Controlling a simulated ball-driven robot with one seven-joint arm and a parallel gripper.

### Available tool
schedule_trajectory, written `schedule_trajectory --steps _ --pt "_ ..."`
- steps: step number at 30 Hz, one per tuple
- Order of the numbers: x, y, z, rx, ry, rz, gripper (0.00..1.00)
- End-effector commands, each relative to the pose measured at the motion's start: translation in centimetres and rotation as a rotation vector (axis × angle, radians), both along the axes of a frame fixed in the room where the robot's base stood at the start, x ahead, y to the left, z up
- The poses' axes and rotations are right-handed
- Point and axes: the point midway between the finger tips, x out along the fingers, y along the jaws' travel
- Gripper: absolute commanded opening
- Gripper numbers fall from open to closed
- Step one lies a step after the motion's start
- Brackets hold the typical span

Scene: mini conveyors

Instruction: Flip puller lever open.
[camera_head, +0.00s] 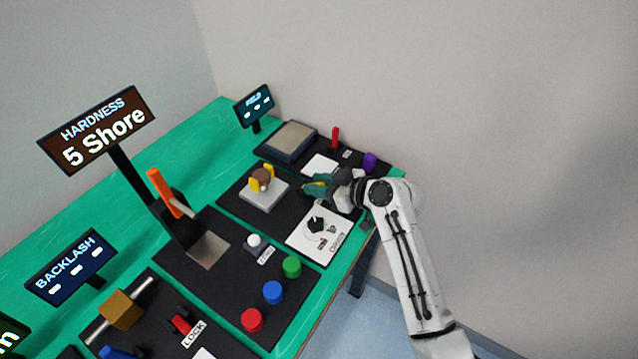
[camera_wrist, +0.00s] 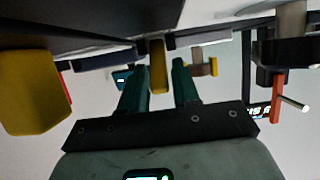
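My gripper (camera_head: 309,187) is over the middle dark panel, just right of the puller, which has yellow jaws (camera_head: 254,184) around a brown cylinder (camera_head: 265,173) on a pale block. In the wrist view, whose picture is upside down, the teal fingers of my gripper (camera_wrist: 160,75) are apart. A narrow yellow bar (camera_wrist: 158,68), apparently the puller lever, shows between them with a gap on each side. I cannot tell how deep it sits between the fingers. In the head view the gripper hides this bar. The puller (camera_wrist: 205,68) shows beyond the fingers in the wrist view.
A white dial plate (camera_head: 320,236) lies in front of the gripper. A red lever (camera_head: 335,138) and a purple knob (camera_head: 370,161) stand behind it. A large yellow block (camera_wrist: 32,92) is close at the left in the wrist view. An orange lever (camera_head: 165,190) stands farther left.

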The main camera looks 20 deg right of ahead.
Motion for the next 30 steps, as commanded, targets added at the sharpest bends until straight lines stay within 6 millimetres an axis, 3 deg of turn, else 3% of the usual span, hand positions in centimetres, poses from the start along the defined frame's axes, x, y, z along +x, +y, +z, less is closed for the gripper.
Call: schedule_trajectory --steps 9,20,30 --pt "0.0 0.0 0.0 0.000 0.000 0.000 0.00" --pt "0.1 0.1 0.4 -0.022 0.031 0.002 0.00" --pt "1.0 0.8 1.7 -0.152 0.207 0.004 0.00"
